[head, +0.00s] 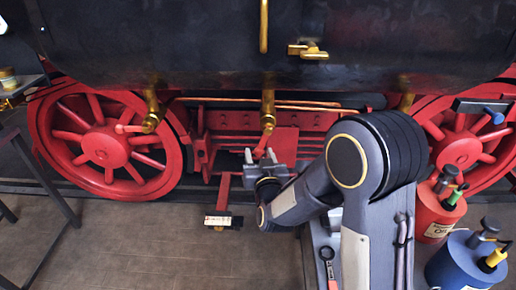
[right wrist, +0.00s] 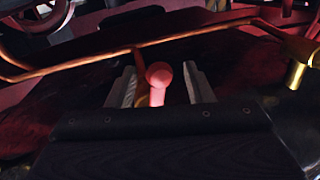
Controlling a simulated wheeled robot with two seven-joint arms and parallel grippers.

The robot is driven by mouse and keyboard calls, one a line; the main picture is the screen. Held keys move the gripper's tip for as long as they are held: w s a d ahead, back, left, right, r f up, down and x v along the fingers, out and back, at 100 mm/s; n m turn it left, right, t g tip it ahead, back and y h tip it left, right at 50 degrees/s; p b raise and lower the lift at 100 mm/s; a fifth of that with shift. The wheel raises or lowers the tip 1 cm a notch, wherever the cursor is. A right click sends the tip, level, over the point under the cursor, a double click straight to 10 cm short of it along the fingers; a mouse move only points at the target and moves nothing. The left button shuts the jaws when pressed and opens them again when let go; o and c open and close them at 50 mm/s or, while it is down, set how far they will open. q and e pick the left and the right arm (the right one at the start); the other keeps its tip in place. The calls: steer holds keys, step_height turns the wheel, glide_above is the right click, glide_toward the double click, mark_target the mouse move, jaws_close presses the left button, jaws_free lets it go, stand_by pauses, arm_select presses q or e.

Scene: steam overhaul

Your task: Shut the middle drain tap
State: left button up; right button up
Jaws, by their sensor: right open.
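The middle drain tap (head: 268,103) is a brass body hanging below the dark cylinder in the head view. Its red lever (head: 266,138) points down, slightly to the left. My right gripper (head: 262,157) is open at the lever's lower end. In the right wrist view, the lever's round red end (right wrist: 158,76) sits between the two grey fingers of my right gripper (right wrist: 160,88), with a gap showing on each side. Contact cannot be told. My left gripper is not in view.
Another brass tap (head: 151,112) is at the left, its red lever (head: 128,128) pointing left. A third brass tap (head: 405,101) is partly hidden behind my right arm. Copper pipes run behind the taps. Red and blue cans (head: 436,214) (head: 462,265) stand at the right.

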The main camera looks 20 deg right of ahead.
steer(key=shift+w+d, duration=0.1)
steer(key=shift+w, duration=0.75)
jaws_close()
